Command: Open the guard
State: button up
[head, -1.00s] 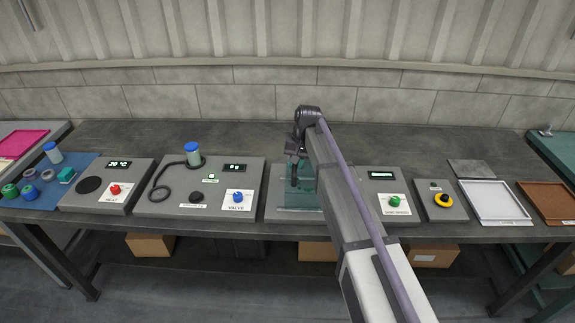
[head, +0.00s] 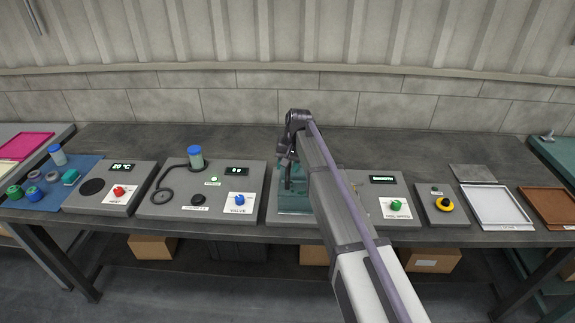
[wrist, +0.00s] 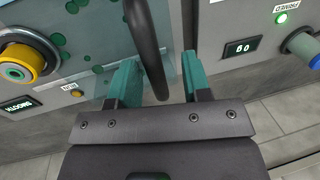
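The guard (head: 295,203) is a see-through teal cover on the grey station in the middle of the bench. In the wrist view its clear panel (wrist: 100,20) shows at upper left, with dark green spots visible on or through it. A dark curved handle bar (wrist: 146,45) stands in front of it. My gripper (head: 287,160) is at the guard in the head view, and my arm hides part of that station. In the wrist view my gripper (wrist: 160,82) has its teal fingers apart, one on each side of the handle bar, with visible gaps.
To the left is the valve station with its blue knob (head: 239,199) and a blue-capped bottle (head: 195,157). To the right are a station with a green knob (head: 396,205), a yellow-ringed control (head: 444,204), a white tray (head: 497,225) and a brown tray (head: 553,208).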

aim_at(294, 178)
jog(key=shift+r, duration=0.1)
notch_tip(294, 178, up, 10)
jog(key=d+p, duration=0.2)
jog(key=p, duration=0.8)
jog(key=shift+r+p, duration=0.2)
jog(key=shift+p, duration=0.15)
jog(key=shift+s, duration=0.1)
